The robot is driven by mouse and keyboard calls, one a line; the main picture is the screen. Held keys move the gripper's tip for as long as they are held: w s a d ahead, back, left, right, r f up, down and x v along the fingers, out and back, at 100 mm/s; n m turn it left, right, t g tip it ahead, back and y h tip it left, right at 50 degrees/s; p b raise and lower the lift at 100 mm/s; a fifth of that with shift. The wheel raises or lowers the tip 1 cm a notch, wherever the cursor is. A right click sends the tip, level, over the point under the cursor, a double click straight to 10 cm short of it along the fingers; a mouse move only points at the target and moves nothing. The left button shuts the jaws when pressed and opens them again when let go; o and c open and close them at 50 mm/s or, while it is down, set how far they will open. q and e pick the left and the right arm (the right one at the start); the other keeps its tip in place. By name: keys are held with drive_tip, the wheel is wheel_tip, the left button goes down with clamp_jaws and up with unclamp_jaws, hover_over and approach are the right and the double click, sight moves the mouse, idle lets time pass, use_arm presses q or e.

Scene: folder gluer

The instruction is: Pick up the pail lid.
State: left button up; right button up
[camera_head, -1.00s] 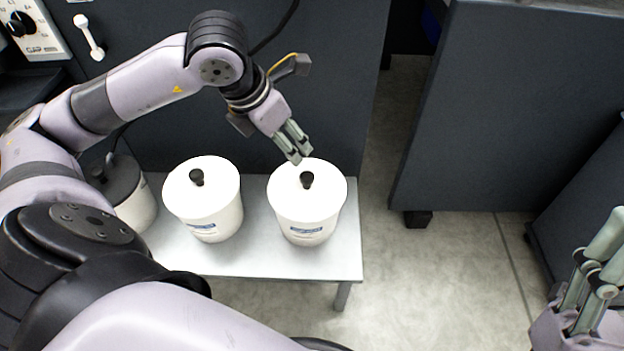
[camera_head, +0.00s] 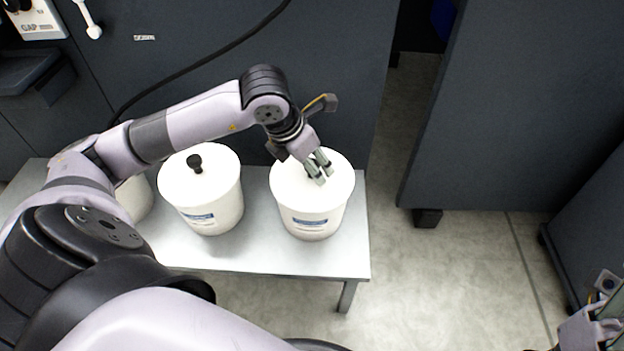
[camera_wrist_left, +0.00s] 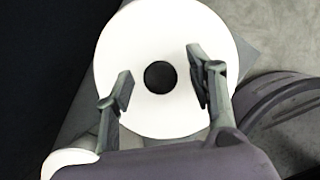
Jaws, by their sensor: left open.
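The right white pail (camera_head: 312,222) stands upright on the table, and its round white lid (camera_head: 290,180) is on it. My left gripper (camera_head: 319,175) is over this lid, with open fingers pointing down; it hides the lid's knob in the head view. In the left wrist view, the black knob (camera_wrist_left: 160,77) sits at the middle of the white lid (camera_wrist_left: 160,25), between the open fingers of my left gripper (camera_wrist_left: 162,76). I cannot tell whether the fingers touch the lid. My right gripper (camera_head: 592,330) is partly cut off at the lower right corner.
The middle pail (camera_head: 212,215) has a white lid with a black knob (camera_head: 195,163). A third pail (camera_head: 133,198) is mostly hidden behind my left arm. The table (camera_head: 265,255) backs onto a dark machine panel (camera_head: 330,80). Clear floor (camera_head: 440,270) lies to the right.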

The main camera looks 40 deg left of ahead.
use_arm(q)
drive_tip(key=shift+w+d+f, duration=0.1)
drive_tip(key=shift+w+f, duration=0.1)
drive_tip(key=shift+f, duration=0.25)
clamp_jaws()
idle(0.4)
